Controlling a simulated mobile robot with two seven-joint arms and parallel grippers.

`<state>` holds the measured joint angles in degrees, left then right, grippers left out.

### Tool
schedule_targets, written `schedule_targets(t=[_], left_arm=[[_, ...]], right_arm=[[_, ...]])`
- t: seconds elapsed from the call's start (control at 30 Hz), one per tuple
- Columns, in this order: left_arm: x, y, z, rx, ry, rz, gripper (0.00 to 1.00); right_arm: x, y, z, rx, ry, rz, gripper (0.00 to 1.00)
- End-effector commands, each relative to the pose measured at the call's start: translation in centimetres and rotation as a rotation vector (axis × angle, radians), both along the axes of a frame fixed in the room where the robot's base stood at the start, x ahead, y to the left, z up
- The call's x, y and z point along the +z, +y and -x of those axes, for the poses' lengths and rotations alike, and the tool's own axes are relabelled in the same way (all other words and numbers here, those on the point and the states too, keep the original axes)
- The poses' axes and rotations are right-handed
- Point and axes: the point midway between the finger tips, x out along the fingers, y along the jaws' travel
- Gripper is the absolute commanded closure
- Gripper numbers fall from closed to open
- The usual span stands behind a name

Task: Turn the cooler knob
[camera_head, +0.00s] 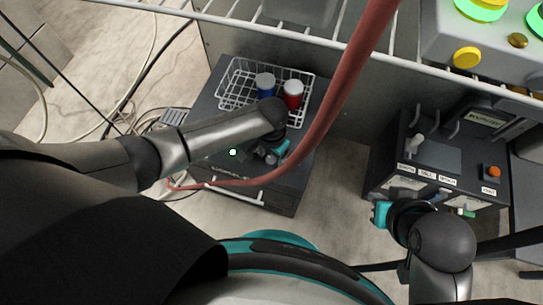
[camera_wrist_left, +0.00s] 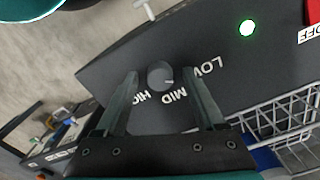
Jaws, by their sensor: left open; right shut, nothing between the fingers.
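The cooler (camera_head: 213,100) is a dark box standing on the floor below the wire shelf. In the left wrist view its dark panel (camera_wrist_left: 225,65) carries a small round grey knob (camera_wrist_left: 160,76), with the words HIGH, MID and LOW printed around it. My left gripper (camera_wrist_left: 163,90) is open, with one finger on each side of the knob; I cannot tell whether either finger touches it. In the head view my left gripper (camera_head: 272,153) is over the cooler, and my arm hides the knob. My right gripper (camera_head: 382,213) is shut and empty beside the control box at the right.
A wire basket (camera_head: 231,88) with a blue can (camera_head: 265,84) and a red can (camera_head: 292,95) sits on the cooler. A red hose (camera_head: 345,85) crosses in front of it. A green light (camera_wrist_left: 247,28) glows on the panel. A switch box (camera_head: 432,160) stands at right.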

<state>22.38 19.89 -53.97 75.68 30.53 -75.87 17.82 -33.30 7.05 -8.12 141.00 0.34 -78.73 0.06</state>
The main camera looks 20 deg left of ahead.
Motion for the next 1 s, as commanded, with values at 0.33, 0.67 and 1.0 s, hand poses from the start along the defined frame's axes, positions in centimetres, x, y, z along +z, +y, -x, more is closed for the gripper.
schedule_targets(t=[0.33, 0.67, 1.0], left_arm=[[0.04, -0.03, -0.01, 0.000, 0.000, 0.000, 0.50], [0.03, -0.01, 0.00, 0.000, 0.000, 0.000, 0.87], [0.03, -0.01, 0.00, -0.001, 0.000, 0.000, 1.00]], right_arm=[[0.00, -0.01, 0.01, 0.000, 0.000, 0.000, 1.00], [-0.03, -0.01, 0.01, 0.000, 0.001, 0.000, 1.00], [-0.02, -0.01, 0.02, 0.001, 0.002, 0.001, 1.00]])
